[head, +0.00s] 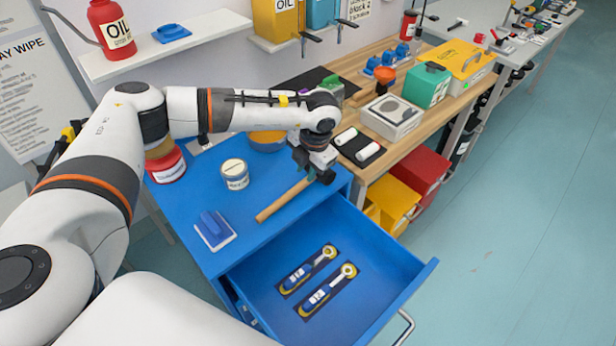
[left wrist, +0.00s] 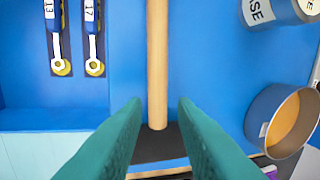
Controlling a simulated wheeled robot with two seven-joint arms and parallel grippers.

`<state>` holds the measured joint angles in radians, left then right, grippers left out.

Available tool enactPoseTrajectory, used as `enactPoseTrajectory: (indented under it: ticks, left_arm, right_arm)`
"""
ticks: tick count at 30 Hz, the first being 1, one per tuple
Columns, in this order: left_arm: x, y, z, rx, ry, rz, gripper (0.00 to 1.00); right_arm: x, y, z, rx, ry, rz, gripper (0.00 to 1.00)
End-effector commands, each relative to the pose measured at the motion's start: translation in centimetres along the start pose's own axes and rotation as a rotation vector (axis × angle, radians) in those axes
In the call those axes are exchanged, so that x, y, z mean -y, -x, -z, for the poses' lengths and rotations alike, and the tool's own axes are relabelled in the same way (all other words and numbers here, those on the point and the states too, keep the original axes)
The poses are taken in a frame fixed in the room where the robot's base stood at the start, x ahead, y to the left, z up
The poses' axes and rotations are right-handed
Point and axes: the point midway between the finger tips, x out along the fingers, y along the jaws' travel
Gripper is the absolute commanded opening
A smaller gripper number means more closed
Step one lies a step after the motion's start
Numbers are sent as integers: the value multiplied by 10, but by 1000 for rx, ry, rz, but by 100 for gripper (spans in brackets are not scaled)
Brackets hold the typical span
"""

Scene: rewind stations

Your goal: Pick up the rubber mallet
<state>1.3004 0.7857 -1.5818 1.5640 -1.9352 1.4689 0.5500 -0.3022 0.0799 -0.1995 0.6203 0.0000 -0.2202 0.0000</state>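The rubber mallet lies on the blue top of the drawer cabinet, near its right edge. Its light wooden handle (head: 283,200) points toward the lower left, and its dark head (head: 324,175) is partly hidden by my left gripper (head: 306,163). In the left wrist view the handle (left wrist: 157,60) runs down the middle to the black head. My left gripper's green fingers (left wrist: 160,103) are spread apart, one on each side of the handle line, over the head. I cannot tell whether they touch it. My right gripper is in neither view.
An open blue drawer (head: 375,260) in front holds two wrenches (head: 328,290). On the cabinet top are a tin (head: 235,174), a blue-handled pad (head: 214,231) and an orange-filled bowl (head: 267,141). A wooden bench (head: 425,125) with boxes stands right.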

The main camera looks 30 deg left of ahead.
Motion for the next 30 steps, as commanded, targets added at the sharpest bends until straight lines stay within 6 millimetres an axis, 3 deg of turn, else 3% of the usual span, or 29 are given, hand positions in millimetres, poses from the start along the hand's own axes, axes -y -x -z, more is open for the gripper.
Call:
enactPoseTrajectory:
  ticks: [6, 9, 18, 24, 30]
  left_arm:
    - [-2, -28, 1, 6, -1, 0, 25]
    - [-2, -42, 1, 4, -1, 0, 25]
    - [-2, -50, 2, 1, -1, 0, 25]
    - [-2, -50, 2, 1, -1, -1, 0]
    - [-2, -49, 2, -1, 0, -1, 0]
  right_arm:
    - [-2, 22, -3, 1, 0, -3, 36]
    - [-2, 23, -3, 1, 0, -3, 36]
    - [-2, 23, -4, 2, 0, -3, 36]
    - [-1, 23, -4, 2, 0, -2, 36]
    - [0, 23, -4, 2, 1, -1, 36]
